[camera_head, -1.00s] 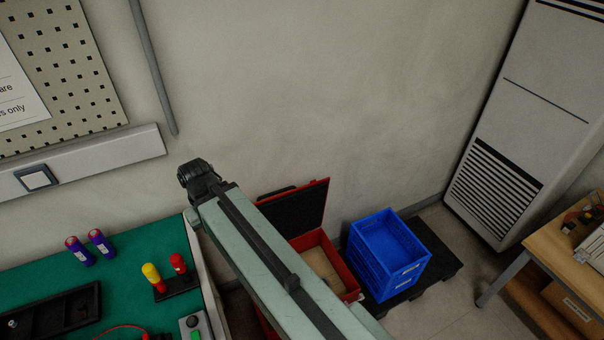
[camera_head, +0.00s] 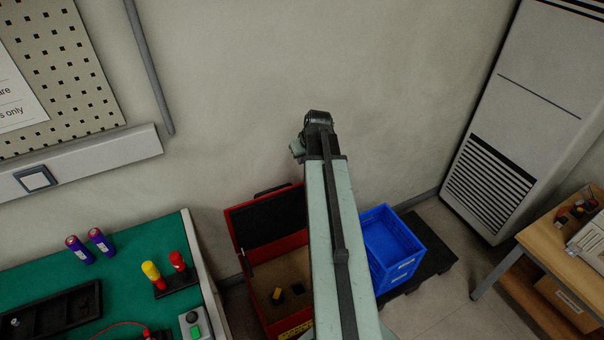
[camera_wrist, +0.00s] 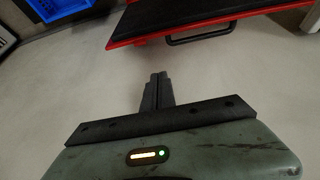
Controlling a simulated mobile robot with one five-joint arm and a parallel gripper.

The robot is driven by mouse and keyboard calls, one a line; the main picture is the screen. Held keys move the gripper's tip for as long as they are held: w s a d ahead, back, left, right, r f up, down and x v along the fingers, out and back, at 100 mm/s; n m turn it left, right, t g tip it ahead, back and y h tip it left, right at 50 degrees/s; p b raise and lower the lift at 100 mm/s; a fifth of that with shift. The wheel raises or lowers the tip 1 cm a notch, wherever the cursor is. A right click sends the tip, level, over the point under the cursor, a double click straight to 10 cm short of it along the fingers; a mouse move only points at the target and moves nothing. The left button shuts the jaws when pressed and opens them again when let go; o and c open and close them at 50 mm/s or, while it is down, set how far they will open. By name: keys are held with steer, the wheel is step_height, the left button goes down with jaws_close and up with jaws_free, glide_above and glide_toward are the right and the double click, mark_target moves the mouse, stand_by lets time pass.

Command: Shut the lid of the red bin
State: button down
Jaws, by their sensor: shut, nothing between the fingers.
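The red bin (camera_head: 242,262) stands on the floor between the green bench and the blue crate. Its lid (camera_head: 268,218), black inside with a red rim, is open and leans up toward the wall. Small dark and yellow items lie inside the bin; my arm covers its right part. In the wrist view the lid (camera_wrist: 200,22) shows at the top with its black handle (camera_wrist: 201,36). My gripper (camera_wrist: 158,80) is shut and empty, pointing toward the lid's handle edge and apart from it in the picture. In the head view the fingers are hidden behind my arm.
A blue crate (camera_head: 391,244) sits on a black pallet (camera_head: 436,253) right of the bin and shows at the wrist view's top left (camera_wrist: 58,8). The green bench (camera_head: 130,253) is on the left, with batteries and plugs. The wall (camera_head: 240,90) is behind.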

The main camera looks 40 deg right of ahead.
steer(key=b, duration=1)
glide_above(302, 189)
steer(key=w+d, duration=0.2)
steer(key=w, duration=0.3)
step_height(302, 189, down, 10)
steer(key=s, duration=0.1)
steer(key=s+a, duration=0.1)
steer(key=s+p, duration=0.1)
steer(key=s, duration=0.1)
steer(key=shift+a+r, duration=0.3)
steer(key=shift+r, duration=0.05)
steer(key=shift+s, duration=0.1)
steer(key=shift+f, duration=0.1)
